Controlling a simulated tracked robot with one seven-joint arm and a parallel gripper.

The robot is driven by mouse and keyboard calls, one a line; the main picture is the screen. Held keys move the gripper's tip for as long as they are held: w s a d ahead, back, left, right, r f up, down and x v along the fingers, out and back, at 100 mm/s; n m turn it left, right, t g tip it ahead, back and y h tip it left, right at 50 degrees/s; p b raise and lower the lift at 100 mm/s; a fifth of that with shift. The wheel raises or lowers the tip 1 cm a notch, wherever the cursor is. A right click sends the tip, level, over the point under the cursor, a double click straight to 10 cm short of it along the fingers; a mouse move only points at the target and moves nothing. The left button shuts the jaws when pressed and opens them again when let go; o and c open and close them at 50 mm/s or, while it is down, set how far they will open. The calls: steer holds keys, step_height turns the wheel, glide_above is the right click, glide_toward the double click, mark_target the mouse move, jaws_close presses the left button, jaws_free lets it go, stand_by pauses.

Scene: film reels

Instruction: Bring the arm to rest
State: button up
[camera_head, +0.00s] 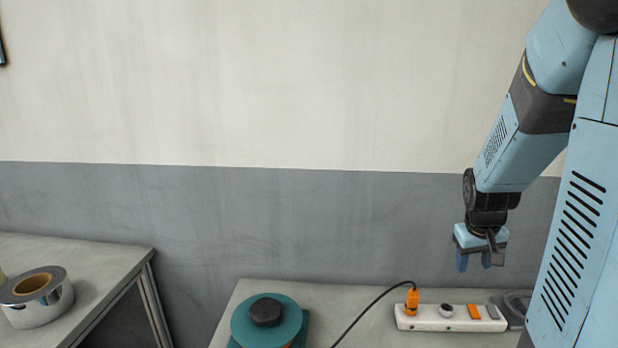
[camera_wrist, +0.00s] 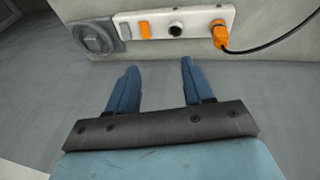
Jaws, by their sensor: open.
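My blue arm comes down from the upper right in the head view. My gripper (camera_head: 475,262) hangs at its end, fingers downward, above the bench and the power strip. In the wrist view my gripper (camera_wrist: 156,72) shows two blue fingers spread apart with nothing between them. The gripper is open and empty, and the fingertips appear apart from the bench and the strip.
A white power strip (camera_head: 455,324) with an orange plug (camera_head: 412,302) and black cable lies on the bench (camera_head: 340,296). A teal reel device (camera_head: 268,322) stands left of it. A silver reel (camera_head: 38,310) is on the left table (camera_head: 105,262). A gap separates the tables.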

steer(key=s+a+r+t+y, duration=0.2)
steer(key=s+a+r, duration=1.1)
steer(key=s+r, duration=0.1)
steer(key=shift+s+a+r+t, duration=0.3)
steer(key=shift+r+t, duration=0.1)
steer(key=shift+r, duration=0.25)
